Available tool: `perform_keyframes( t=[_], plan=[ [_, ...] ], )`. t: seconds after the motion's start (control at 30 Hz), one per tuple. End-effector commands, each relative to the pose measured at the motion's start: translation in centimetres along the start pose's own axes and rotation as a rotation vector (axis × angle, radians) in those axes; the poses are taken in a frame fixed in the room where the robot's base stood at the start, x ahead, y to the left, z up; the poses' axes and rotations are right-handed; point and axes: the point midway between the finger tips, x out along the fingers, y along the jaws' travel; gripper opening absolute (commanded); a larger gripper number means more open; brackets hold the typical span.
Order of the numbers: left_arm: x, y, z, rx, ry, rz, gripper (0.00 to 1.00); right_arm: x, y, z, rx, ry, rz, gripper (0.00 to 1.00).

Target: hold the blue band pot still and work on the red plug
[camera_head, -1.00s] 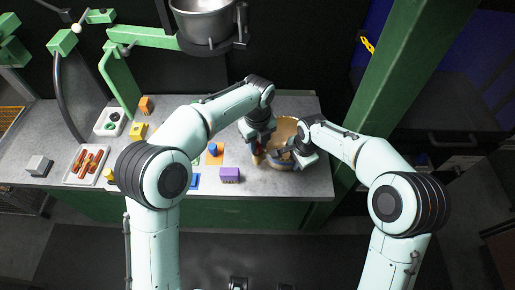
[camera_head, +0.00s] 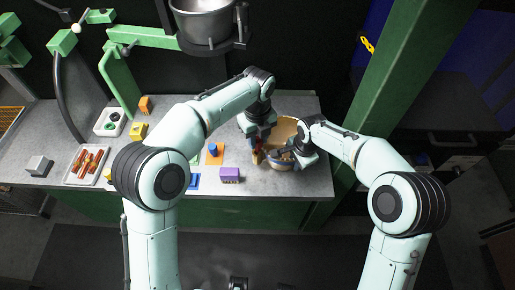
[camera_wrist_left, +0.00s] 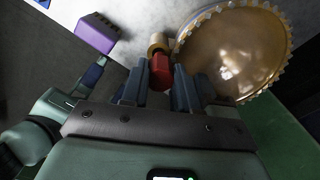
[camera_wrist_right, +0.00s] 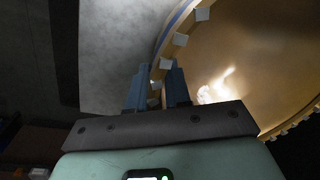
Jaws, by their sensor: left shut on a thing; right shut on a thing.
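The pot (camera_head: 285,128) has a tan, shiny inside, a toothed rim and a blue band; it stands at the right of the bench. In the right wrist view, my right gripper (camera_wrist_right: 157,88) is shut on the pot's rim (camera_wrist_right: 178,42). In the left wrist view, my left gripper (camera_wrist_left: 159,88) is shut on the red plug (camera_wrist_left: 160,71). A brass-coloured spout (camera_wrist_left: 157,42) sits at the pot's side, right beyond the plug. Plug and spout look in line; I cannot tell how far the plug sits inside it.
A purple block (camera_head: 229,175) lies left of the pot, with an orange plate with a blue knob (camera_head: 213,152) farther left. A tray of red sticks (camera_head: 86,165) is at the far left. A metal pot (camera_head: 205,22) hangs above on a green arm. A green post (camera_head: 390,100) rises at right.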

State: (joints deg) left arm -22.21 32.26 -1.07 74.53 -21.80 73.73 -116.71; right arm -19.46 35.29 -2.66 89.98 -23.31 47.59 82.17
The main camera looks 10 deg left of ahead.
Motion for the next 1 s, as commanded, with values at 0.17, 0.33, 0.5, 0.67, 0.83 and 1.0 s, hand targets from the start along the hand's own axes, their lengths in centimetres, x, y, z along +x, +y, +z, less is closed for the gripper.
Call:
perform_keyframes(
  t=[0.17, 0.33, 0.5, 0.67, 0.83, 1.0],
  plan=[
    [-0.8, 0.0, 0.0, 0.001, 0.0, 0.0, 0.0, 0.1, 0.1, -0.1, 0.0, 0.001, 0.003, 0.0],
    [-1.4, 0.0, 0.0, 0.001, 0.0, -0.001, 0.0, 0.1, 0.1, -0.1, 0.0, 0.001, 0.003, 0.0],
    [-2.1, 0.0, 0.0, 0.001, 0.0, 0.0, 0.0, 0.1, 0.1, -0.1, 0.0, 0.001, 0.003, 0.0],
    [-2.3, 0.0, 0.0, 0.001, 0.001, 0.001, 0.0, 0.1, 0.1, -0.1, 0.0, 0.001, 0.004, 0.0],
    [-2.3, 0.0, 0.0, 0.001, 0.001, 0.001, 0.0, 0.1, 0.1, -0.1, 0.0, 0.001, 0.004, 0.0],
    [-2.3, 0.0, 0.0, 0.001, 0.001, 0.001, 0.0, 0.1, 0.1, 0.0, 0.0, 0.0, 0.003, 0.48]
  ],
)
